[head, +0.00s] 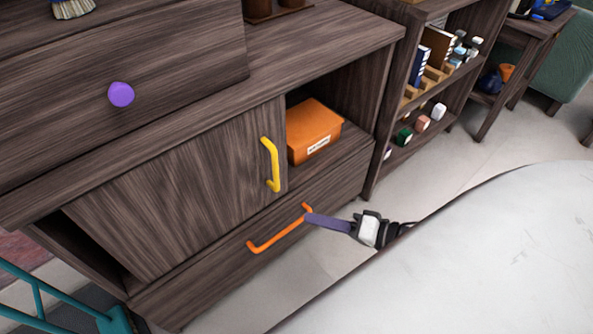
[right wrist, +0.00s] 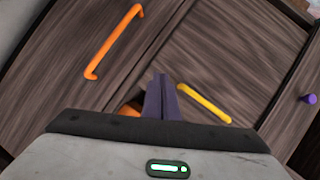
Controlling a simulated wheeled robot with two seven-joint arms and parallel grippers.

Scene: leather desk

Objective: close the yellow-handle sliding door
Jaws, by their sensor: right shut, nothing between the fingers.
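The wooden sliding door (head: 185,195) has an upright yellow handle (head: 270,165) near its right edge. It stands mid-track, with an open compartment to its right and a narrow dark gap at its left. The handle also shows in the right wrist view (right wrist: 205,104). My right gripper (head: 309,218) has purple fingers, shut and empty. In the head view its tips overlap the right end of the orange drawer handle, below and right of the yellow handle. In the right wrist view the fingers (right wrist: 161,80) lie between the two handles, apart from the yellow one. My left gripper is not in view.
An orange box (head: 311,130) sits in the open compartment. Below is a drawer with an orange handle (head: 278,232); above is a drawer with a purple knob (head: 121,94). A teal frame (head: 50,300) stands lower left.

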